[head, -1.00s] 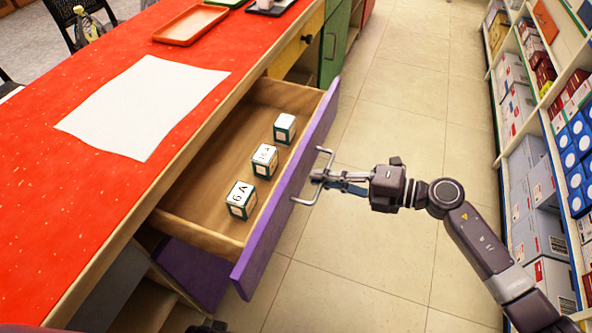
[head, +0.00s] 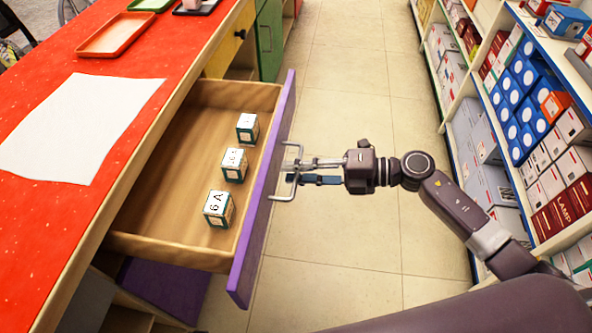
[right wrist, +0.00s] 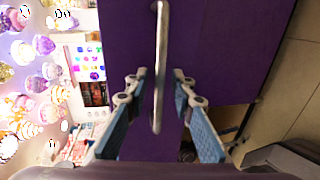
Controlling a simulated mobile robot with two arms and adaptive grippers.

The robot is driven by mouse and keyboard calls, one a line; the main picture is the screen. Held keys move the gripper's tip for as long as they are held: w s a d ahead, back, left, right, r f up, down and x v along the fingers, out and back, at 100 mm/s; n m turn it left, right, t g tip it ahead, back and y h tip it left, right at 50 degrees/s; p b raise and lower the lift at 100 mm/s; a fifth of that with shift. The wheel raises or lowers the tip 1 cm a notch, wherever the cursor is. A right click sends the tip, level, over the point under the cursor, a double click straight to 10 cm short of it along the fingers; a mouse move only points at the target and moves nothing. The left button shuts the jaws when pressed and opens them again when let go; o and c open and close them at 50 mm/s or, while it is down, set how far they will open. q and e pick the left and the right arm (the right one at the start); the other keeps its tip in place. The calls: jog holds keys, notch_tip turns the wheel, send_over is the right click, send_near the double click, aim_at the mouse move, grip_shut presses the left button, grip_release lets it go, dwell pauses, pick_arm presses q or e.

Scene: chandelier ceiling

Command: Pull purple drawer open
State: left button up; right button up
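The purple drawer (head: 262,215) stands well out from the red-topped counter in the head view, with its wooden inside showing. Several lettered cubes (head: 233,165) sit in a row in it. A metal bar handle (head: 293,181) is on its front. My right gripper (head: 290,172) is at the handle. In the right wrist view the handle (right wrist: 160,60) runs between the two fingertips (right wrist: 159,74), with gaps seen on both sides. The fingers are apart. Contact with the handle cannot be told. My left gripper is not in view.
The red counter (head: 40,215) runs along the left, with a white sheet (head: 80,125) and a red tray (head: 112,35) on top. Shelves of boxes (head: 520,110) line the right. Tiled floor (head: 345,90) is free between them.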

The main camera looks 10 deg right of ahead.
jog(key=shift+d, duration=0.2)
jog(key=v, duration=1.1)
jog(key=shift+d, duration=0.25)
jog(key=shift+s+r, duration=0.1)
jog(key=shift+r, duration=0.05)
